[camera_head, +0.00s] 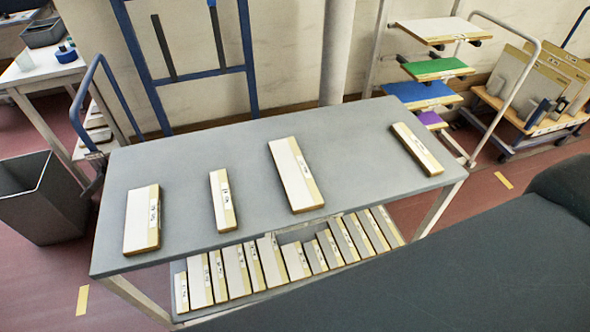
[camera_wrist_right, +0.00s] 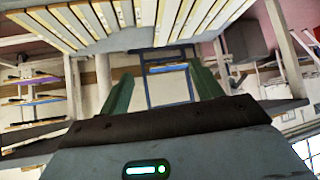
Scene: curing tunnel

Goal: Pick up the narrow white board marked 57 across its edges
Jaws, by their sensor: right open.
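Two narrow white boards with tan edge strips lie flat on the grey table (camera_head: 240,150) in the head view: one left of the middle (camera_head: 221,198) and one at the far right (camera_head: 415,148). Both carry small dark marks, too small to read, so I cannot tell which is 57. A wider board (camera_head: 141,218) lies at the left and another wide one (camera_head: 294,172) near the middle. My right gripper (camera_wrist_right: 160,75) is open and empty in the right wrist view, its green fingers apart. It touches no board. My left gripper is not in view.
A lower shelf holds a row of several similar boards (camera_head: 236,268); a row of boards also shows in the right wrist view (camera_wrist_right: 90,22). A grey bin (camera_head: 45,200) stands left of the table. Carts with coloured shelves (camera_head: 440,68) stand behind right. The tabletop between boards is clear.

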